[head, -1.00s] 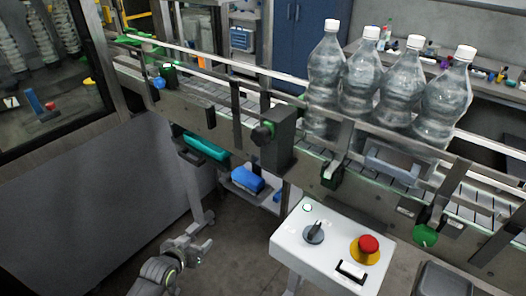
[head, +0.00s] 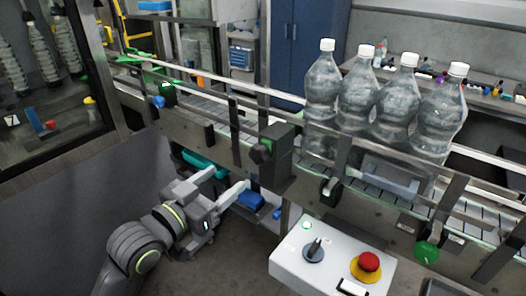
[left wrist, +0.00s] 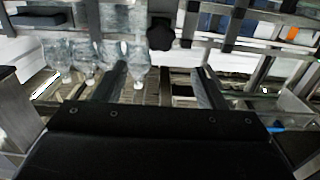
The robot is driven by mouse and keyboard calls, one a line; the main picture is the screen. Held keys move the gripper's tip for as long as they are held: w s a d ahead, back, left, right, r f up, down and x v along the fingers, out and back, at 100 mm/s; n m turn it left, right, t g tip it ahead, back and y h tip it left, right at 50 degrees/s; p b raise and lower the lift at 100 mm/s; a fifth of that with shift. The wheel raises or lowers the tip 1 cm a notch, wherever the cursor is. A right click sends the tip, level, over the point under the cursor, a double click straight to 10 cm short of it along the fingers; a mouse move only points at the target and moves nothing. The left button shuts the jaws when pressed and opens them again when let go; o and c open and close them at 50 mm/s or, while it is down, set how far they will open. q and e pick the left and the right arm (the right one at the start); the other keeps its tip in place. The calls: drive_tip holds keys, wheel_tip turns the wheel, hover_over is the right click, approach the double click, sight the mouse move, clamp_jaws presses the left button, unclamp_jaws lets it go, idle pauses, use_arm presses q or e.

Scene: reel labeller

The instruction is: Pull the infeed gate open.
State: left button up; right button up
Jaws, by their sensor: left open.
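A grey rectangular frame (head: 390,184), which may be the infeed gate or its handle, sits on the near side of the conveyor (head: 225,148), in front of the bottles. I cannot tell for certain that it is the gate. My left gripper (head: 229,181) is open and empty, below the conveyor's near edge and well left of that frame. In the left wrist view its two fingers (left wrist: 160,82) stand apart with nothing held. A dark knob on a block (head: 277,155) is between the gripper and the frame; the knob also shows in the wrist view (left wrist: 161,33). My right gripper is out of view.
Several clear bottles (head: 385,105) with white caps stand on the conveyor. A white control panel (head: 325,262) with a grey rotary switch and red button (head: 369,262) juts out below. Blue (head: 250,199) and teal bins lie under the conveyor. Open floor is left of the panel.

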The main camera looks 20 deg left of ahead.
sight(256, 155)
use_arm(q)
drive_tip(key=p+x, duration=0.3)
drive_tip(key=x, duration=1.2)
drive_tip(key=shift+f, duration=0.1)
